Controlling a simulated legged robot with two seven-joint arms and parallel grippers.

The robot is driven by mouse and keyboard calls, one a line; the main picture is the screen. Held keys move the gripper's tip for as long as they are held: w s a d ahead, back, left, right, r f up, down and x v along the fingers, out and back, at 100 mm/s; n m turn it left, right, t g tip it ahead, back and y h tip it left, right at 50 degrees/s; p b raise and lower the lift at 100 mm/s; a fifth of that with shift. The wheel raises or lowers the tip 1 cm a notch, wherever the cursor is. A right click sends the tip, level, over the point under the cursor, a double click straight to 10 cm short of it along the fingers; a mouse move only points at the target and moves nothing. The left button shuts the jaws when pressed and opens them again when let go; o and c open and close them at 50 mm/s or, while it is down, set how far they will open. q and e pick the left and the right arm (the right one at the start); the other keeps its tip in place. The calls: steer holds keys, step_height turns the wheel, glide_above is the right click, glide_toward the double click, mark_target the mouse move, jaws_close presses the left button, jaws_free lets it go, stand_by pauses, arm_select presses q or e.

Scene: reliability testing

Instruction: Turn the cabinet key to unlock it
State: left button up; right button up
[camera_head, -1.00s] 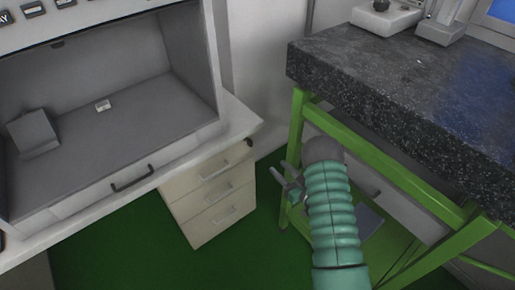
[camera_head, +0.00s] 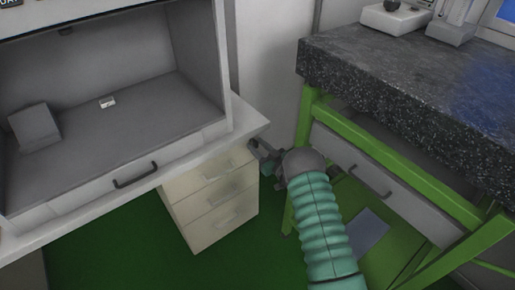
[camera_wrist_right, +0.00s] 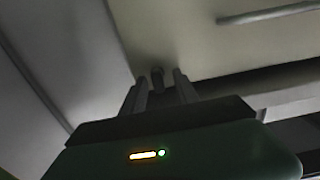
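The cabinet (camera_head: 212,200) is a cream drawer unit under the white bench, with several drawers. It stands left of my right gripper (camera_head: 262,152) in the head view. The key (camera_wrist_right: 157,77) is a small dark piece on the cabinet's pale face in the right wrist view. It lies between the two fingers of my right gripper (camera_wrist_right: 160,88), with a gap showing on each side. The fingers are open and point at the cabinet's top right corner. In the head view the gripper hides the key. My left gripper is not in view.
The white bench edge (camera_head: 250,128) overhangs just above the gripper. A green-framed table with a dark stone top (camera_head: 400,90) stands close on the right. The green floor (camera_head: 120,250) is clear in front of the cabinet.

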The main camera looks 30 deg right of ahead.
steer(key=shift+d, duration=0.2)
steer(key=shift+c, duration=1.6)
jaws_close()
